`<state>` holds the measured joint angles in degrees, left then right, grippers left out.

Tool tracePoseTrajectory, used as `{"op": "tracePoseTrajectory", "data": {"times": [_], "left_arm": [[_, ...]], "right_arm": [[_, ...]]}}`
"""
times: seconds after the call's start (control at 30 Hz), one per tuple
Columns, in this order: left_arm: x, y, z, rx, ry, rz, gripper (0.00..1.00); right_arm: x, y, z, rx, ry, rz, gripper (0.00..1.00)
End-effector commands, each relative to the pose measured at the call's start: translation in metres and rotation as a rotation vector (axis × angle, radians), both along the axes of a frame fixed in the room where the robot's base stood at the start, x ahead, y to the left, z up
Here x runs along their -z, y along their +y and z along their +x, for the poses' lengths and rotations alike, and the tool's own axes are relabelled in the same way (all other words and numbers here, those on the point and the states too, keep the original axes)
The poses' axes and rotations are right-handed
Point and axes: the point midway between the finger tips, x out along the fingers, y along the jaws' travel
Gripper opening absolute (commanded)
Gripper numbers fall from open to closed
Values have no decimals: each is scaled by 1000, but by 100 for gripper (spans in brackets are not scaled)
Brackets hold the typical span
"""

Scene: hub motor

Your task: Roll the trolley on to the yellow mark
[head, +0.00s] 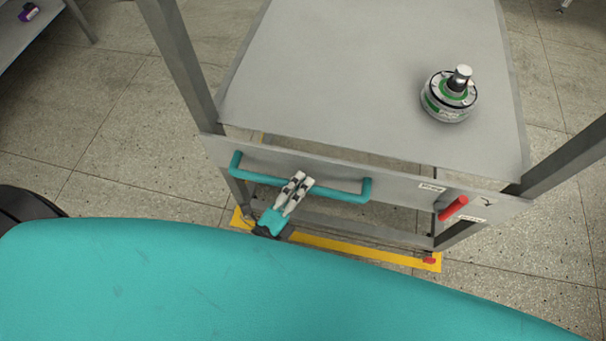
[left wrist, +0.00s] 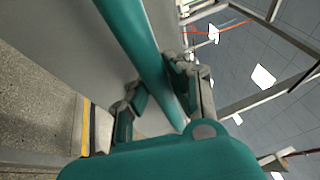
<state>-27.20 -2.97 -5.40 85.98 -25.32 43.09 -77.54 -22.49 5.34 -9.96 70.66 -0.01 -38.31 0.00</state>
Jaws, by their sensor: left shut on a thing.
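The grey metal trolley (head: 360,70) stands in front of me. Its teal handle bar (head: 340,193) runs along the near side. My left gripper (head: 297,190) is shut on the handle, left of its middle. In the left wrist view the handle (left wrist: 140,45) passes between the two fingers (left wrist: 155,95). The yellow mark (head: 345,246) is a line on the floor at the trolley's near side, partly hidden by my body. It also shows as a strip in the left wrist view (left wrist: 86,125). My right gripper is not in view.
A hub motor (head: 449,95) stands on the trolley top at the right. A red lever (head: 453,208) with small labels sits on the front panel, right of the handle. Another table (head: 25,35) with a purple item is at the upper left. Tiled floor between is clear.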

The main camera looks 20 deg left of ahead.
Motion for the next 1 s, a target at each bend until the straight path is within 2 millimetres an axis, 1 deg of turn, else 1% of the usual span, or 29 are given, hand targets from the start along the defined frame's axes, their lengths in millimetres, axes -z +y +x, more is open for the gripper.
{"op": "tracePoseTrajectory", "data": {"times": [0.03, 0.1, 0.4, 0.43, 0.63, 0.67, 0.9, 1.0], "left_arm": [[4, 0, -4, 0, 8, 6, 0], [4, 0, -6, 1, 8, 6, 0], [5, 0, -8, 3, 11, 6, 0], [5, 0, -8, 3, 11, 6, 16], [4, 0, -6, 2, 7, 3, 42], [3, 0, -6, 2, 7, 3, 44], [2, 0, -5, 2, 2, 0, 44], [3, 2, -10, 2, 3, 0, 44]], "right_arm": [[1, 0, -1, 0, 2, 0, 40], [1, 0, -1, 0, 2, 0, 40], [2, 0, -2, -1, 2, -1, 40], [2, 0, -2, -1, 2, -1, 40], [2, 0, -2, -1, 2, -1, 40], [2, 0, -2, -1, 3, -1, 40], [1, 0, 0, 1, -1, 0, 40], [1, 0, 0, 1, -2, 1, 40]]}}
